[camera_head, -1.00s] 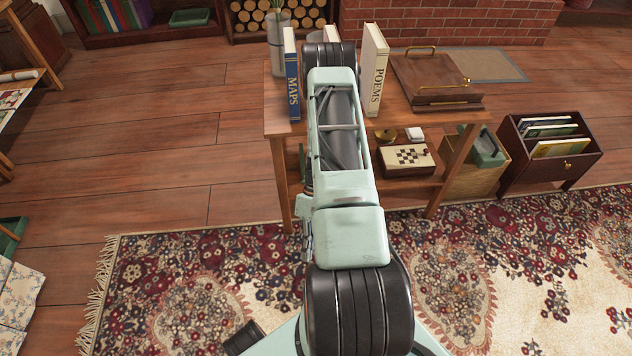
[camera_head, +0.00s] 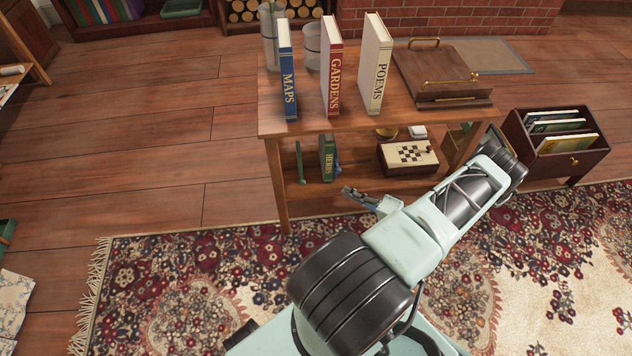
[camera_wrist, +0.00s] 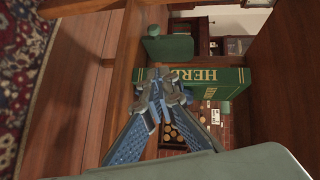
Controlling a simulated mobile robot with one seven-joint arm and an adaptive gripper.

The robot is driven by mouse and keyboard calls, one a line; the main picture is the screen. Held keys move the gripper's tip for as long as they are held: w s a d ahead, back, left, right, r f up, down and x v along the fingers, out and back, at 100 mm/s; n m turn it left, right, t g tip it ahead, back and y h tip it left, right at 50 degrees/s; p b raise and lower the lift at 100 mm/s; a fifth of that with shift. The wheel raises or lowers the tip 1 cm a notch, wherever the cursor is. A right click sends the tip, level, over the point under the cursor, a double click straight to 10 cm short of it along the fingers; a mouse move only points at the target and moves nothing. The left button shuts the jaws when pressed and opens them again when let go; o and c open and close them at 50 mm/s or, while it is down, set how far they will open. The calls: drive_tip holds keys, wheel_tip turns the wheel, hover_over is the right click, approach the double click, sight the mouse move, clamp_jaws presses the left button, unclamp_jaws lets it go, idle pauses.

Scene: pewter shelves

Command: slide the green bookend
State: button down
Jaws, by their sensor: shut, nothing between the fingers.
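The green bookend (camera_head: 301,163) stands on the lower shelf of the wooden table, close to its left end. In the wrist view the bookend (camera_wrist: 168,48) is a flat green upright piece, upper centre. The green HERBS book (camera_head: 327,158) stands upright to its right, with a gap between them; the book (camera_wrist: 205,82) also shows in the wrist view, behind my fingertips. My gripper (camera_head: 349,192) is at the front of the lower shelf, to the right of the bookend. In the wrist view my gripper (camera_wrist: 158,92) has its fingertips together and empty. I cannot tell whether it touches the book.
MAPS (camera_head: 288,82), GARDENS (camera_head: 331,78) and POEMS (camera_head: 376,65) books stand on the table top (camera_head: 300,128). A chessboard box (camera_head: 408,157) lies on the lower shelf to the right. The table's front left leg (camera_head: 278,185) is left of the bookend. A magazine box (camera_head: 553,145) stands at right.

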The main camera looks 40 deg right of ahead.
drive_tip(key=b+x, duration=0.2)
drive_tip(key=x, duration=0.7)
drive_tip(key=shift+w+f+b, duration=0.2)
drive_tip(key=shift+w+b, duration=0.15)
drive_tip(key=shift+b, duration=0.05)
drive_tip(key=shift+w+a+f+b, duration=0.15)
drive_tip(key=shift+w+a, duration=0.15)
drive_tip(key=shift+a, duration=0.15)
drive_tip(key=shift+w+a+f+b, duration=0.15)
drive_tip(key=shift+w+a, duration=0.2)
drive_tip(key=shift+a, duration=0.15)
drive_tip(key=shift+w+a+f, duration=0.1)
drive_tip(key=shift+w+a, duration=0.3)
drive_tip(key=shift+a, duration=0.2)
